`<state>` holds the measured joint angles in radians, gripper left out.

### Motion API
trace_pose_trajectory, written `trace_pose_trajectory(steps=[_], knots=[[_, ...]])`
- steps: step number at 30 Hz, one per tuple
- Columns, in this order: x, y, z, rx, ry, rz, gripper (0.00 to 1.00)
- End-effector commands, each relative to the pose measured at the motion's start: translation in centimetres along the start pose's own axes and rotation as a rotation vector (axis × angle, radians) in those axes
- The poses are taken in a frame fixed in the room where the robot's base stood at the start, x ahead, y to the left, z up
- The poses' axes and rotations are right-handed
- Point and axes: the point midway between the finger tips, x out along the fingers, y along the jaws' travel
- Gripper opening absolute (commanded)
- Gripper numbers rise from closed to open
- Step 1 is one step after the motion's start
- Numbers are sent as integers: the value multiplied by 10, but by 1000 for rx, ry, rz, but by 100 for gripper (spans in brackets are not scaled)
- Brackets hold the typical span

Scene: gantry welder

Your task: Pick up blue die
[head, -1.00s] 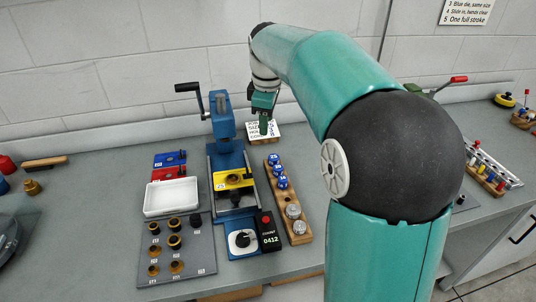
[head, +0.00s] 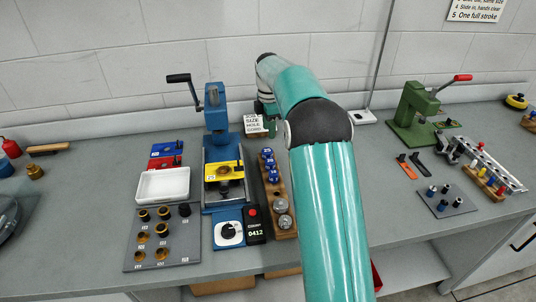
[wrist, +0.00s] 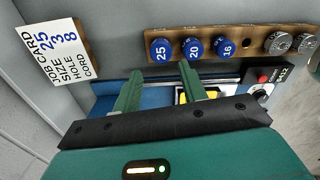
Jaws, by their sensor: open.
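Three blue round-topped dies stand in a row in a wooden rack (head: 284,187). In the wrist view they are marked 25 (wrist: 160,50), 20 (wrist: 193,48) and 16 (wrist: 225,46). My gripper (wrist: 162,72) is open and empty, with its two green fingers apart. In the wrist picture the fingertips lie just below the 25 and 20 dies, not around any die. In the head view my gripper is mostly hidden behind my arm, near the far end of the rack.
A white job card (wrist: 58,52) stands beyond the rack's far end. A blue press (head: 217,120) holding a yellow block (head: 223,171) is close left of the rack. Two silver pieces (head: 283,213) fill the rack's near end. A green press (head: 412,110) stands right.

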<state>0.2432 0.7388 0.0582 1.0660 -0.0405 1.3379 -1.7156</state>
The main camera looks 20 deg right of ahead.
Motion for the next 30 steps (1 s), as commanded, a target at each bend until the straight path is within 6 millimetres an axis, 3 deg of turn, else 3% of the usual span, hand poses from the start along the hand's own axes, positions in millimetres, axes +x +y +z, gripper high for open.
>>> trace_pose_trajectory(steps=[6,13,21,30], knots=[[40,0,-2,-1,0,-3,42],[57,-1,-2,-3,0,-2,42],[95,-2,-4,-3,1,-1,42],[100,-2,-4,-3,0,1,40]])
